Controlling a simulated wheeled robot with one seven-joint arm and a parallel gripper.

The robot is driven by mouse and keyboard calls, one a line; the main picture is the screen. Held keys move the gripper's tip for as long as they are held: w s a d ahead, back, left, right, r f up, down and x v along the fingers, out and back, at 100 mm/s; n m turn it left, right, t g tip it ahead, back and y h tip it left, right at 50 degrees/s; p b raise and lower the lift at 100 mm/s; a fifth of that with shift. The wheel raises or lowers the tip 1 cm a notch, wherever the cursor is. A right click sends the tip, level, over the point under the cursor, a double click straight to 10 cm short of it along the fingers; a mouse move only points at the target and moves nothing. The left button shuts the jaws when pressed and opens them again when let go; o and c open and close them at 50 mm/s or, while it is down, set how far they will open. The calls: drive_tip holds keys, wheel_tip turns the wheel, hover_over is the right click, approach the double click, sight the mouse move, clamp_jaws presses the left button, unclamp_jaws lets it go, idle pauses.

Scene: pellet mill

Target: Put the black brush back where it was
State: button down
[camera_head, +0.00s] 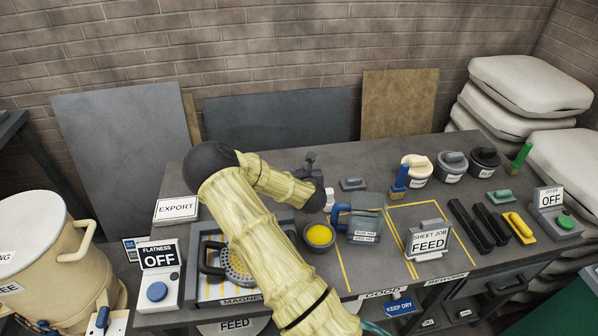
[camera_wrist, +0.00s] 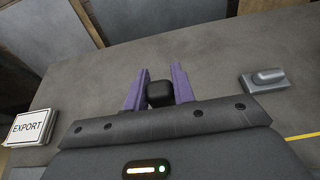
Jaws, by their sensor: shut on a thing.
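My gripper (camera_wrist: 157,92) is shut on a small black thing, which I take as the black brush (camera_wrist: 160,94). Only its dark, rounded block end shows between the two purple fingers in the wrist view; the rest is hidden. In the head view my gripper (camera_head: 312,165) is over the back middle of the grey bench, partly hidden by my arm. I cannot tell whether the brush touches the bench top.
A grey handled block (camera_head: 353,184) lies right of my gripper. A yellow-filled bowl (camera_head: 319,237), blue-grey jug (camera_head: 364,220), FEED sign (camera_head: 429,240) and lidded pots (camera_head: 451,166) are nearer or further right. Boards lean behind.

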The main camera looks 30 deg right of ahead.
drive_tip(key=shift+w+a+f+b, duration=0.1)
drive_tip(key=shift+f+b, duration=0.4)
drive_tip(key=shift+f, duration=0.2)
idle(0.5)
unclamp_jaws()
idle(0.3)
idle(0.4)
drive_tip(key=s+a+b, duration=0.1)
drive_tip(key=s+a, duration=0.1)
drive_tip(key=s, duration=0.7)
drive_tip(key=shift+a+b, duration=0.25)
drive_tip(key=shift+b, duration=0.05)
idle(0.8)
drive_tip(key=shift+w, duration=0.1)
